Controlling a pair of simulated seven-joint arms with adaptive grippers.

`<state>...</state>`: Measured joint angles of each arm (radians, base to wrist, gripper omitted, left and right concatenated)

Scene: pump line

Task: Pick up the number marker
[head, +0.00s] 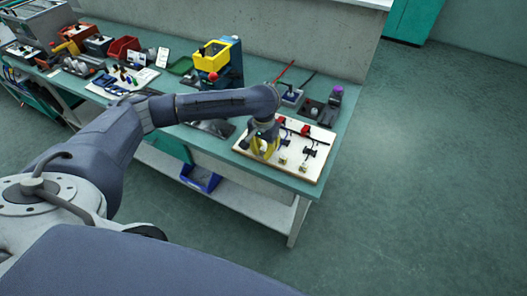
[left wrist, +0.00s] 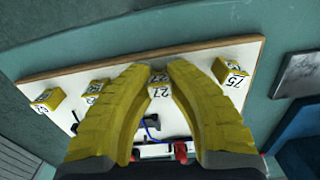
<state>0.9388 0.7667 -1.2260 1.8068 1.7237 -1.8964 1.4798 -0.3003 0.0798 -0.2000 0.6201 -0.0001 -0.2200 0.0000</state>
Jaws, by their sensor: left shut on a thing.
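In the left wrist view, a small yellow number marker (left wrist: 160,92) with white faces sits between my left gripper's yellow fingertips (left wrist: 160,78). It reads 27 or 21; I cannot tell which. My left gripper is shut on it, and the fingers hide its sides. I cannot tell whether it touches the board. In the head view, my left gripper (head: 265,150) is over the left part of the white board (head: 312,171). My right gripper is in neither view.
Other yellow markers stand on the board: one reading 75 (left wrist: 228,73) at right, two at left (left wrist: 95,88), (left wrist: 47,98). Red and black fittings (head: 308,131) lie behind my gripper. A yellow bin (head: 213,56) stands further back. Floor right of the bench is clear.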

